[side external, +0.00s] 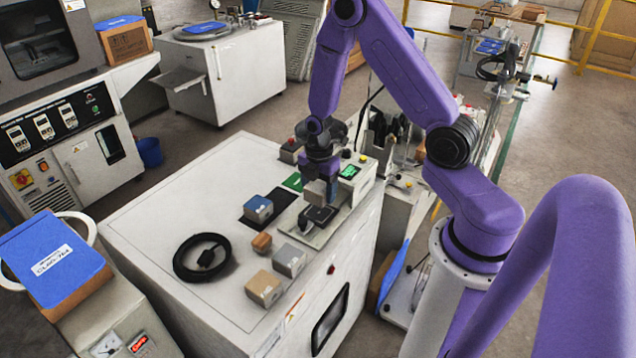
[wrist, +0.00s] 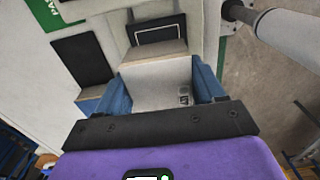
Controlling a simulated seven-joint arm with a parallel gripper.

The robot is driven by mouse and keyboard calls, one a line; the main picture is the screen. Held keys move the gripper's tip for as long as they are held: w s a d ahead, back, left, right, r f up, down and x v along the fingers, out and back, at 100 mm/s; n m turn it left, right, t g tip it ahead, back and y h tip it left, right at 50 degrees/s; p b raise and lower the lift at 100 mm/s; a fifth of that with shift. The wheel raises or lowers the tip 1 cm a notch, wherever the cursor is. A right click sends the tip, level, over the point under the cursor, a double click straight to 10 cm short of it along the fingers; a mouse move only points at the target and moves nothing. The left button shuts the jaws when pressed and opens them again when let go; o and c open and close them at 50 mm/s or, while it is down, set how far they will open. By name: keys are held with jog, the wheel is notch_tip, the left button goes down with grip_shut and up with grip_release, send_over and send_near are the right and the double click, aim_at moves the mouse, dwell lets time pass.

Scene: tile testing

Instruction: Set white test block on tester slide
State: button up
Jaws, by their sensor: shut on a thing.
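The white test block (wrist: 155,85) is between the two blue fingers of my gripper (wrist: 160,78) in the wrist view. Its broad face looks pale grey-white with a small dark mark, and its far side looks beige. The tester slide, a dark plate (side external: 318,214) on a pale metal base, lies just below and in front of the gripper. Contact between block and slide cannot be told.
A blue-topped block (side external: 258,207) sits by a black pad left of the slide. A brown block (side external: 262,242), grey block (side external: 289,260) and tan block (side external: 263,288) stand in front. A coiled black cable (side external: 202,257) lies left. The tester's green display (side external: 349,171) is close right.

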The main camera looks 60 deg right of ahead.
aim_at(319, 212)
jog(key=shift+f, duration=2.35)
jog(key=shift+f, duration=0.3)
jog(key=o, duration=1.4)
jog(key=shift+o, duration=0.3)
jog(key=shift+r, duration=3)
jog(key=shift+a, duration=0.1)
